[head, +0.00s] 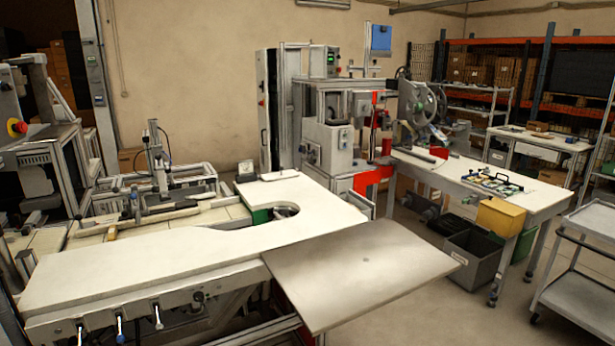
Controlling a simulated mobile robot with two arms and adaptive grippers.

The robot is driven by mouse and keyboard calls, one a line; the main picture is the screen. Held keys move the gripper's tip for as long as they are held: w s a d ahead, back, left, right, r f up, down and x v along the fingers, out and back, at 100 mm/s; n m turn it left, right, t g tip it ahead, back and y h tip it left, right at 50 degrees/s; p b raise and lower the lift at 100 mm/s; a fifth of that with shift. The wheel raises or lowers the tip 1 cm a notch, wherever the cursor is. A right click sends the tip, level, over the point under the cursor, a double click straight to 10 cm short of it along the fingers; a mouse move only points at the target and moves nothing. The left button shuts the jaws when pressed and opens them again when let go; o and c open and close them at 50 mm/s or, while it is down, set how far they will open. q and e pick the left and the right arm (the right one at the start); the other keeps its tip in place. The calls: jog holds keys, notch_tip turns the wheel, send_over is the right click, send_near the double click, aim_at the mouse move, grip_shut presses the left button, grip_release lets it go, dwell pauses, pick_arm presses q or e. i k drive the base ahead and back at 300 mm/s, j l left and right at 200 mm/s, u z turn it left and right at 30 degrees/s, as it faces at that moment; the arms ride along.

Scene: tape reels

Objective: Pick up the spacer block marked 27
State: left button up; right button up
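I cannot make out a spacer block marked 27 anywhere in the head view. Several small items (493,181) in green, dark and pale colours lie on the white table (450,180) at the right, too small to read any marking. Neither of my grippers is in the head view.
A white worktop (160,262) with a round cut-out and a grey panel (362,266) fill the front, both clear. A yellow bin (501,217) hangs at the right table above a dark crate (470,256). A grey cart (585,280) stands far right. Bare floor lies between.

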aim_at(113, 236)
jog(key=i+l+u, duration=0.1)
jog(key=u, duration=0.75)
